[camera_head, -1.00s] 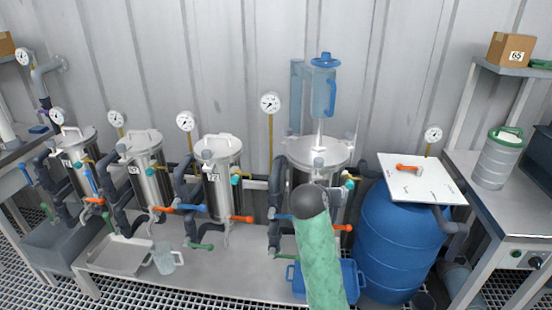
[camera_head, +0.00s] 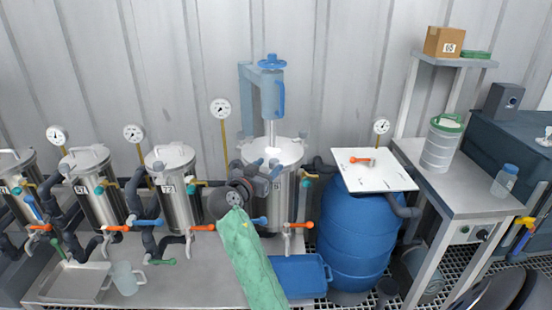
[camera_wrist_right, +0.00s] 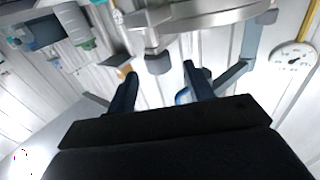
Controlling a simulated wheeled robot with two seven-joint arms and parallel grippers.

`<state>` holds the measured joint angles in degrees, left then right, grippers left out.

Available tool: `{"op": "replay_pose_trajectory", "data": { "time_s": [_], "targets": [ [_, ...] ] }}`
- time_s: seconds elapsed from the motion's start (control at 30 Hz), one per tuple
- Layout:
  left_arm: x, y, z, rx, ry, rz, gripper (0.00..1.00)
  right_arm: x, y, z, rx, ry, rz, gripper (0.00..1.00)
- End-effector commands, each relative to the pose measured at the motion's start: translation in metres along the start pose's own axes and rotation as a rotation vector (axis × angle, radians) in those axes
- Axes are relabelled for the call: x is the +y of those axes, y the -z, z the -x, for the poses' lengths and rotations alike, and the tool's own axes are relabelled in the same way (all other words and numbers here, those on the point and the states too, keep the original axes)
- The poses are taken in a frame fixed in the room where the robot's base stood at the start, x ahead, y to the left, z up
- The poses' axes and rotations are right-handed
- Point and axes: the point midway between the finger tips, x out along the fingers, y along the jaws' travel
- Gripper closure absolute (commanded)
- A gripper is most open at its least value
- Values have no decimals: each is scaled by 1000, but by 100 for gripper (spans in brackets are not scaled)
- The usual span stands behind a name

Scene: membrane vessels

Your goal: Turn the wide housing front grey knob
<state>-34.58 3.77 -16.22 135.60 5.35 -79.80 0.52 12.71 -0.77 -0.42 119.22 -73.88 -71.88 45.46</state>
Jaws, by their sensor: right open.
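The wide housing (camera_head: 291,188) is a steel cylinder with a broad round lid, right of the narrower housings. My right arm in its green sleeve reaches up in front of it. My right gripper (camera_head: 264,171) is at the front of the lid rim and partly hides it. In the right wrist view my right gripper (camera_wrist_right: 160,72) is open, with two dark fingers apart. The grey knob (camera_wrist_right: 158,62) shows between and just beyond the fingertips, below the lid rim (camera_wrist_right: 200,20). I cannot tell whether the fingers touch it. My left gripper is out of view.
A blue barrel (camera_head: 355,245) with a white board (camera_head: 372,180) on top stands right of the housing. A gauge (camera_head: 220,108) rises on a yellow stem to its left. Orange valve handles (camera_head: 302,225) and a blue tub (camera_head: 300,274) are low in front.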

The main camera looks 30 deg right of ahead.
Motion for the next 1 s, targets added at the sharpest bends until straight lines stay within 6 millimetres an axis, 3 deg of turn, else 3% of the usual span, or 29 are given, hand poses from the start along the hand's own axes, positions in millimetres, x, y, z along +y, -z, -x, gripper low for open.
{"op": "replay_pose_trajectory", "data": {
  "time_s": [0.2, 0.4, 0.77, 0.83, 1.0],
  "targets": [
    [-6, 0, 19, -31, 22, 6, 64, 0, 2, -33, 1, 0, 3, 48],
    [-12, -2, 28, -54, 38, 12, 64, 0, 1, -53, 0, 0, 4, 48],
    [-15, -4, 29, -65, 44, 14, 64, 0, 0, -58, -1, 1, 2, 48],
    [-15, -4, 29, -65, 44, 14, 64, 0, 0, -58, -1, 1, 2, 56],
    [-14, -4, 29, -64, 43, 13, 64, 0, 0, -58, -1, 1, 2, 89]
  ]
}}
